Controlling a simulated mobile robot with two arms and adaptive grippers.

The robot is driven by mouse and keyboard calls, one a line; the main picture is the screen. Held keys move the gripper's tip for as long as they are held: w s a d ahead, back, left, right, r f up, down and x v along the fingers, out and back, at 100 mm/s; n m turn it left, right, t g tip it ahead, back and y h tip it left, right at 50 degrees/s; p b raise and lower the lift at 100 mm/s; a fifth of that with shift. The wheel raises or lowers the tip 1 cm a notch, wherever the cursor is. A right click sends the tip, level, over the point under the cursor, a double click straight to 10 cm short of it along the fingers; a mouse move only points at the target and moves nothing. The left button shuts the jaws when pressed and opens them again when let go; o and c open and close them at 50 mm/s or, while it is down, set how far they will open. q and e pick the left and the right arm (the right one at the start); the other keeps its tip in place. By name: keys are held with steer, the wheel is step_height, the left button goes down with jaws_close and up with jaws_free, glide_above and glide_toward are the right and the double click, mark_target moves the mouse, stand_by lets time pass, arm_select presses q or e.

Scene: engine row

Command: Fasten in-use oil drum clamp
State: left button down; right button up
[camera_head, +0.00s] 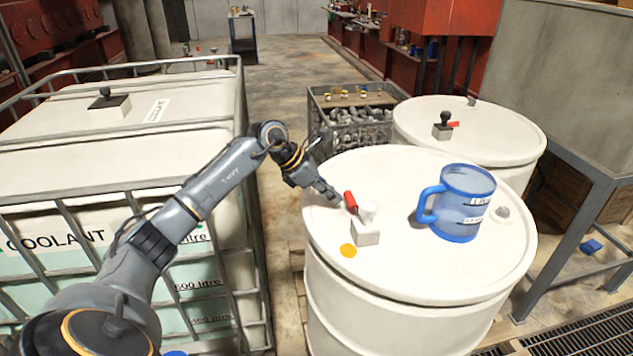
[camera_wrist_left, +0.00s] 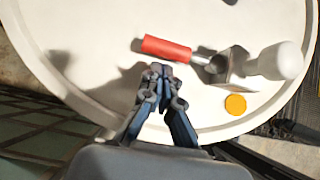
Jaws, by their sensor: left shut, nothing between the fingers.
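The front white drum (camera_head: 420,275) has a clamp on its lid with a red handle (camera_head: 350,201) beside a pale block (camera_head: 365,236) topped by a white knob (camera_head: 368,210). An orange dot (camera_head: 348,250) is on the lid near the block. My left gripper (camera_head: 334,196) is shut and empty, just left of the red handle. In the left wrist view, the closed fingertips (camera_wrist_left: 160,72) sit just short of the red handle (camera_wrist_left: 166,48); I cannot tell if they touch. The handle sticks out sideways from the block (camera_wrist_left: 232,66). My right gripper is not in view.
A blue jug (camera_head: 460,203) stands on the same lid, right of the clamp. A second white drum (camera_head: 490,140) with its own red-handled clamp (camera_head: 443,126) is behind. A caged coolant tank (camera_head: 180,100) stands left. A wire basket (camera_head: 322,100) is behind the front drum.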

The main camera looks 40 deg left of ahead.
arm_select(q)
steer(key=shift+w+d+f, duration=0.15)
steer(key=shift+w+d, duration=0.25)
